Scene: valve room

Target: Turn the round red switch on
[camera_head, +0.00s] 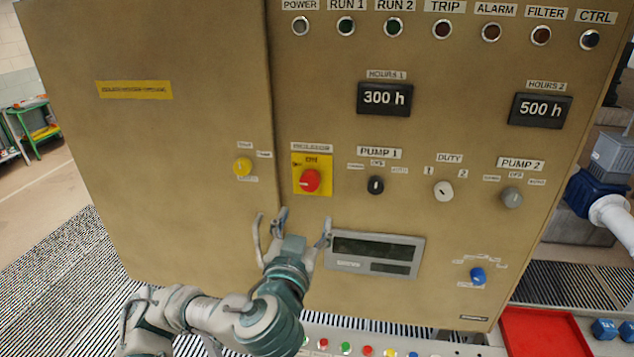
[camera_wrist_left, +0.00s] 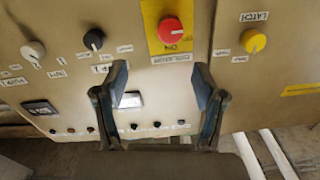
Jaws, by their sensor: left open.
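The round red switch (camera_head: 310,181) sits on a yellow plate (camera_head: 326,160) on the front of the tan control cabinet, under an isolator label. In the left wrist view the red switch (camera_wrist_left: 171,30) is at the top, beyond the fingertips and nothing touches it. My left gripper (camera_head: 292,222) is open and empty, just below the yellow plate in the head view. Its two fingers (camera_wrist_left: 162,85) also show spread apart in the left wrist view. My right gripper is not in view.
A yellow knob (camera_head: 242,167) is left of the switch and a black knob (camera_head: 375,185) is right of it. A display panel (camera_head: 374,252) is close to my gripper's right finger. A red tray (camera_head: 541,331) is at lower right.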

